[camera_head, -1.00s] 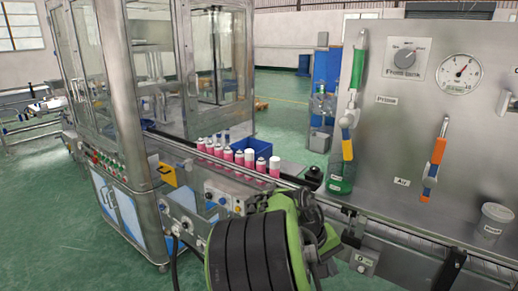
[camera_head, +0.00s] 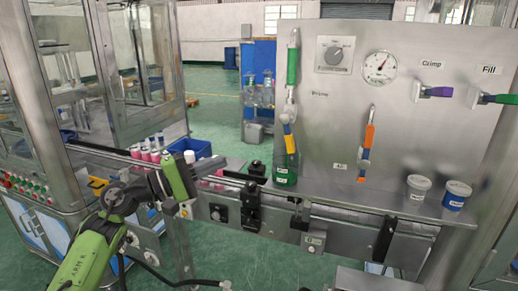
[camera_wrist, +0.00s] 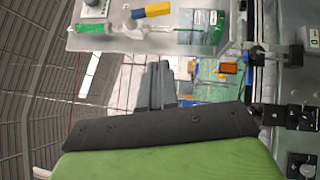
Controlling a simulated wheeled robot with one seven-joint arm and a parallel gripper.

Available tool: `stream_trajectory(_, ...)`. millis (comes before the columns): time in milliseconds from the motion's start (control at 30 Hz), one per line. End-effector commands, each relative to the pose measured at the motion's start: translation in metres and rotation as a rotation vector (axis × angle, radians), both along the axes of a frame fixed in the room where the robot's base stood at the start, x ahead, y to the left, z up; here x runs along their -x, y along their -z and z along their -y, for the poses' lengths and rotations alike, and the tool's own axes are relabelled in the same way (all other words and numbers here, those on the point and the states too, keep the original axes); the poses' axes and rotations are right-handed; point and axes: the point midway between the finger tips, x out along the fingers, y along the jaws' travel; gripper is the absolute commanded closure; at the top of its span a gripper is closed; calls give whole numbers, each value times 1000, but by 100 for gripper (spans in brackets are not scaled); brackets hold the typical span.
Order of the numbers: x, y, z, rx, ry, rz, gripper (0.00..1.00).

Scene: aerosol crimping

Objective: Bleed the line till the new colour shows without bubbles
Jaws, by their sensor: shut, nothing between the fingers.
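The prime line on the steel panel (camera_head: 340,130) has a green upper part (camera_head: 292,65), a valve with a blue and yellow handle (camera_head: 287,125), and a green-tinted bottle (camera_head: 285,172) below it. In the wrist view, a green part (camera_wrist: 90,28), a yellow and blue handle (camera_wrist: 152,12) and a green-tinted container (camera_wrist: 200,22) show at the top. My gripper (camera_wrist: 160,68) is shut and empty, apart from these; its grey fingers point toward the panel side. In the head view its fingertips are hard to make out. Bubbles and flow in the line are too small to tell.
An orange-handled valve (camera_head: 368,143), a purple Crimp handle (camera_head: 437,91) and a green Fill handle (camera_head: 497,98) are on the panel. A gauge (camera_head: 379,65) and knob (camera_head: 334,55) sit above. A white cup (camera_head: 418,188) and blue cup (camera_head: 456,195) stand on the ledge. Pink cans (camera_head: 150,153) line the conveyor.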

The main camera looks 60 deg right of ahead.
Motion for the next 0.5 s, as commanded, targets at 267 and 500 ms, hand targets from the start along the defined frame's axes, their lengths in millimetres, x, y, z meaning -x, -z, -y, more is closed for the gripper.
stream_trajectory(267, 29, -7, 38, 0, 8, 4, 100)
stream_trajectory(500, 60, -16, 80, -2, 8, 5, 100)
